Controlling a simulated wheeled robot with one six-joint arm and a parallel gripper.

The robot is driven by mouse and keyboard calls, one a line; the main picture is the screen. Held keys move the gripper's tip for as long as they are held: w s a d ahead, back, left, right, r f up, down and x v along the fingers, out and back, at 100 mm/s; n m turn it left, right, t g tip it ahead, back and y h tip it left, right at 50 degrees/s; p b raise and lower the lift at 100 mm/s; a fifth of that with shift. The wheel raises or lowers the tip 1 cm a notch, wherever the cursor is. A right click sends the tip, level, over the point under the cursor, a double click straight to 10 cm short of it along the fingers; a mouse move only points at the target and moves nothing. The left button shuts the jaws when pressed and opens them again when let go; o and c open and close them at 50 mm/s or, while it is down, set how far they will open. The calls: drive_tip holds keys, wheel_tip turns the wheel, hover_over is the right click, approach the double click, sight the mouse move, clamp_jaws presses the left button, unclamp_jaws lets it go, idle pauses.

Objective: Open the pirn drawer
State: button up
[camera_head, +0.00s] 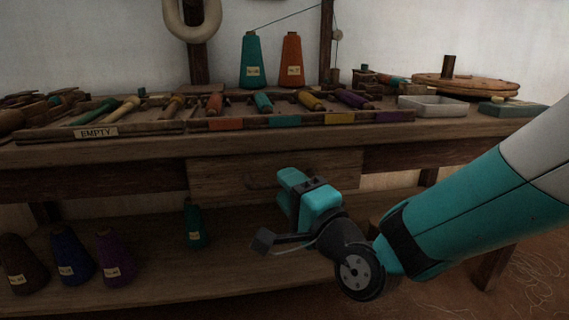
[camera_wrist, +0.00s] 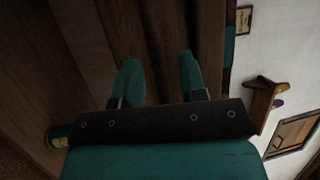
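The pirn drawer (camera_head: 225,178) shows as a plain wooden front under the table top in the head view. It looks flush with the table frame. Its handle is dim and partly hidden near my gripper (camera_head: 288,182), which is in front of the drawer's middle. In the wrist view the two teal fingers of my gripper (camera_wrist: 158,72) stand apart with dark brown wood beyond them. I see nothing held between them. I cannot tell whether the fingertips touch the drawer or its handle.
The table top (camera_head: 120,147) carries pirns in trays, a teal cone (camera_head: 251,62), an orange cone (camera_head: 291,62) and a pale tray (camera_head: 433,106). On the lower shelf (camera_head: 165,262) stand a green cone (camera_head: 194,225) and several darker cones at left.

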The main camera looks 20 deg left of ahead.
drive_tip(key=shift+x, duration=0.9)
drive_tip(key=shift+f, duration=0.1)
clamp_jaws()
